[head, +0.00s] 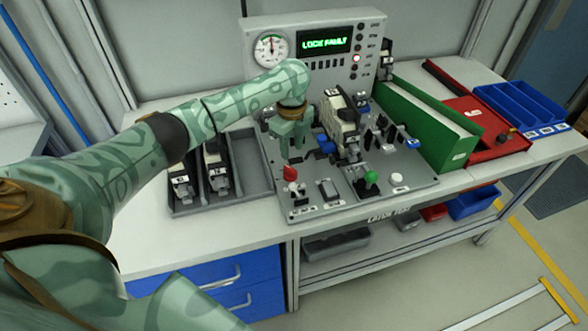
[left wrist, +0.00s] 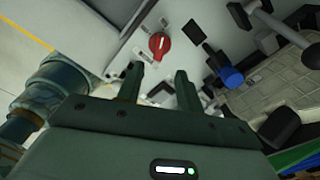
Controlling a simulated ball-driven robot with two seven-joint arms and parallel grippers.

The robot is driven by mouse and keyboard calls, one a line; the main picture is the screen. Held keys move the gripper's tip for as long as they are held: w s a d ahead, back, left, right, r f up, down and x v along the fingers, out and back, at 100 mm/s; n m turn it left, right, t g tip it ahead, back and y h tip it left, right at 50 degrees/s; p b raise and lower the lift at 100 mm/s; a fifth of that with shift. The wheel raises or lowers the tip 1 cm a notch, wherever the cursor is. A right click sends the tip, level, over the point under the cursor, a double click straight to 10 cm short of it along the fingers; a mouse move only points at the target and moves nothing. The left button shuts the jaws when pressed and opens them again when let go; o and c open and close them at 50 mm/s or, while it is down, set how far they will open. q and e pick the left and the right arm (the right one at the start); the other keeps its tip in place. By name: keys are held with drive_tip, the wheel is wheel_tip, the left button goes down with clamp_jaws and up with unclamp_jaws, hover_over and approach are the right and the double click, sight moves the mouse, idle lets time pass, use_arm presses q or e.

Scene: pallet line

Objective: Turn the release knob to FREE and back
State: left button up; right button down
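A round red knob (head: 290,173) with a white bar mark sits at the near left of the grey test panel (head: 330,206). It also shows in the left wrist view (left wrist: 160,45), just beyond my fingertips. The small labels around it are too small to read, so I cannot tell its setting. My left gripper (head: 289,153) points down above and slightly behind the knob, apart from it. In the left wrist view my left gripper (left wrist: 158,72) has its two fingers spread with nothing between them. My right gripper is not in view.
A display (head: 324,42) reads LOCK FAULT, with a red lamp lit beside it. A latch unit (head: 342,122) with a blue knob (head: 326,147) stands right of my gripper. Grey trays (head: 240,160) lie left, a green bin (head: 425,128) right.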

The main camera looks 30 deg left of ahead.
sight(292, 169)
use_arm(q)
wheel_tip(292, 169, down, 7)
drive_tip(key=shift+r+b, duration=0.1)
drive_tip(key=shift+b, duration=1.15)
drive_tip(key=shift+f, duration=0.45)
drive_tip(key=shift+s, duration=0.1)
clamp_jaws()
